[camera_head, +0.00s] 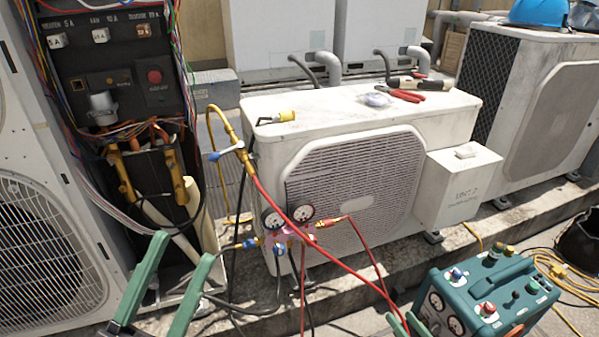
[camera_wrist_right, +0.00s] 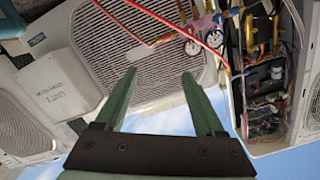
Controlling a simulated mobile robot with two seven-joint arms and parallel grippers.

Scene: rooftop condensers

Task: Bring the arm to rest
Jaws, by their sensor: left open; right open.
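My left gripper (camera_head: 183,248) is at the lower left of the head view. Its two green fingers are spread apart with nothing between them, in front of the open electrical cabinet (camera_head: 128,75). My right gripper (camera_wrist_right: 158,73) shows in the wrist view with its green fingers wide apart and empty. Its fingertips also show at the bottom edge of the head view (camera_head: 404,322), beside the teal recovery machine (camera_head: 455,285). The wrist view is upside down and shows the white condenser (camera_wrist_right: 160,65) beyond the fingers. Most of both arms is out of view.
A gauge manifold (camera_head: 287,225) with red, yellow and dark hoses hangs before the condenser (camera_head: 350,110). Red-handled pliers (camera_head: 407,95) and a yellow fitting (camera_head: 284,116) lie on the condenser top. Another condenser (camera_head: 540,95) with a blue helmet (camera_head: 538,13) stands at right.

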